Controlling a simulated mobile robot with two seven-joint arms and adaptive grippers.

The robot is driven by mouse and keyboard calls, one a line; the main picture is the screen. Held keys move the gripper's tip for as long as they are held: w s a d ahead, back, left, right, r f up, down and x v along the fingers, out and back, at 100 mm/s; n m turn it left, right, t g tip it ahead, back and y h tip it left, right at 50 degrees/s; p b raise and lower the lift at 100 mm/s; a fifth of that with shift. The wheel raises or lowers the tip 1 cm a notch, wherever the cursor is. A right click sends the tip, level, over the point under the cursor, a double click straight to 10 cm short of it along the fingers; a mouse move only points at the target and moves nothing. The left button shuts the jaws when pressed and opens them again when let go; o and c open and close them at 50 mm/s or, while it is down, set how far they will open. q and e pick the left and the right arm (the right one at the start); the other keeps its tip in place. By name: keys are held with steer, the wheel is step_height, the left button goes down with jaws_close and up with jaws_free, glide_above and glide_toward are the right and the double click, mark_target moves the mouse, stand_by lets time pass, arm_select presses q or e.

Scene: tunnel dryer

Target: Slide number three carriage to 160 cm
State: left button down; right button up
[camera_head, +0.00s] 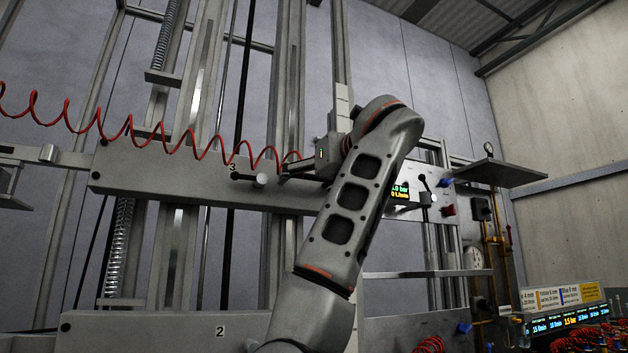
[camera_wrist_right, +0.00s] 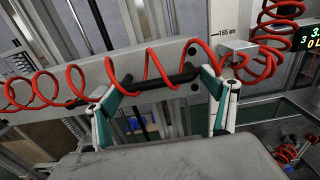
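The number three carriage (camera_head: 205,180) is a long grey crossbeam marked 3, and it also shows in the right wrist view (camera_wrist_right: 150,100). A black handle bar (camera_wrist_right: 165,81) is on its front. My right gripper (camera_head: 290,172) is in front of the beam, partly hidden by my arm. In the wrist view my right gripper (camera_wrist_right: 163,64) has its fingers wide apart, with the handle bar spanning the space between them. I cannot tell whether they touch it. A white scale strip (camera_wrist_right: 227,25) shows 165 cm above a grey block (camera_wrist_right: 237,48). My left gripper is not in view.
A red coiled hose (camera_head: 140,135) runs across the beam and passes by my right fingers. A lower beam marked 2 (camera_head: 180,330) lies beneath. A control panel (camera_head: 430,185) with a lit display and a grey shelf (camera_head: 500,172) stand to the right.

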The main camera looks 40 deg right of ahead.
steer(key=shift+s+a+r, duration=0.2)
steer(key=shift+s, duration=0.5)
steer(key=v, duration=1)
steer(key=shift+s+f, duration=0.2)
steer(key=shift+s, duration=0.05)
steer(key=shift+d, duration=0.1)
